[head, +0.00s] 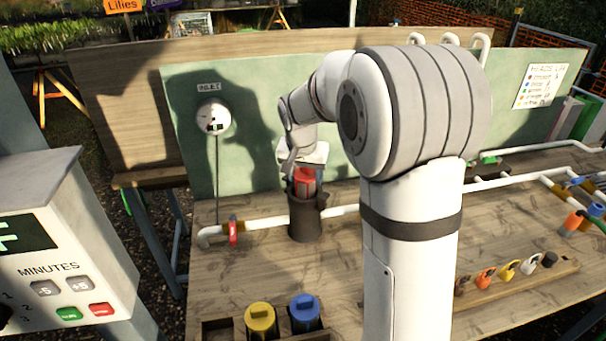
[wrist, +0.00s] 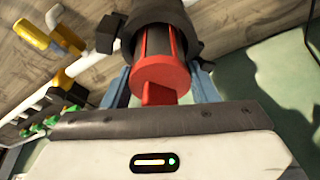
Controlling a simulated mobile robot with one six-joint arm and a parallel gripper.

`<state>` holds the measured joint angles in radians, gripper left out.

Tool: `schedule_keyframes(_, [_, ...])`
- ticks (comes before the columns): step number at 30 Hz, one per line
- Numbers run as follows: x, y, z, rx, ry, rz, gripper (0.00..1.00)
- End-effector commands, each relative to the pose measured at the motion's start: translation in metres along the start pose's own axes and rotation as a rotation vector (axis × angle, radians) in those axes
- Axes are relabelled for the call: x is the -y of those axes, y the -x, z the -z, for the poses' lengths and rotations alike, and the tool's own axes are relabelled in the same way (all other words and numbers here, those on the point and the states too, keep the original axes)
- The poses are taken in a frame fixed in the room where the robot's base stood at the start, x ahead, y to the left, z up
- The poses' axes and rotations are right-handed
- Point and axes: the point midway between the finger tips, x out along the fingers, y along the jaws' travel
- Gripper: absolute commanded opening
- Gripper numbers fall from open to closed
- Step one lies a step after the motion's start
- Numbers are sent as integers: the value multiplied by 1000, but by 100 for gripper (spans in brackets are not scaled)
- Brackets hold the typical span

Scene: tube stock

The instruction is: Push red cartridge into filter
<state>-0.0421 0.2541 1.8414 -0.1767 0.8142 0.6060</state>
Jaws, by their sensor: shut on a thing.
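The red cartridge (head: 304,181) is at the mouth of the dark filter housing (head: 305,222), which stands in the white pipe line on the bench. In the wrist view the cartridge (wrist: 160,72) sits partly inside the round dark filter (wrist: 200,28), with its red end and tab sticking out. How deep the cartridge sits cannot be told exactly.
A yellow cartridge (head: 260,317) and a blue cartridge (head: 304,312) stand in a wooden holder at the front. A red-handled valve (head: 233,230) is on the pipe left of the filter.

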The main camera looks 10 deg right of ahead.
Motion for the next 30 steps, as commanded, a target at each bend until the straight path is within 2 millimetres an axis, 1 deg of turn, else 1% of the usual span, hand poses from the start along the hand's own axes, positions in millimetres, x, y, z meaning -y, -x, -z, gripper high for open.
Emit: schedule_keyframes(30, [-1,-21,-5,0,-1,-1,30])
